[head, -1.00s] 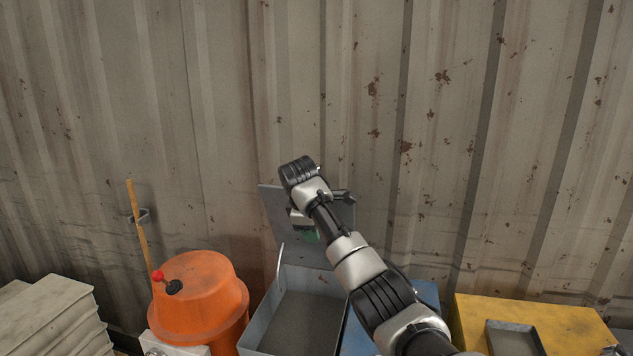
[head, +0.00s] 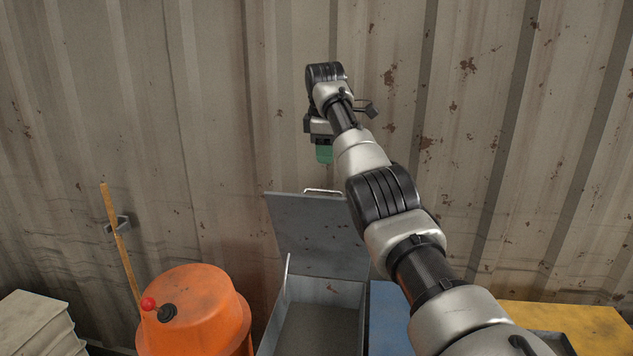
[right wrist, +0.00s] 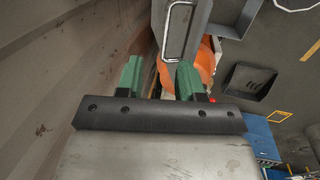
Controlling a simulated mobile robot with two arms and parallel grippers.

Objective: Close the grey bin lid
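The grey bin (head: 322,293) stands at the bottom middle of the head view. Its grey lid (head: 315,235) stands open, tilted up at the back against the corrugated wall, with a pale bar handle (head: 322,190) on its top edge. My right gripper (head: 324,154), with green fingers, is above the handle and apart from it. In the right wrist view the fingers (right wrist: 158,76) are spread with nothing between them, and the handle (right wrist: 181,32) and lid (right wrist: 202,18) show beyond them. My right arm covers part of the lid's right side. My left gripper is not in view.
An orange drum (head: 195,312) with a red-knobbed lever stands left of the bin. A blue box (head: 387,318) is just right of it, and a yellow surface (head: 575,320) lies farther right. The corrugated wall (head: 230,110) is close behind the lid.

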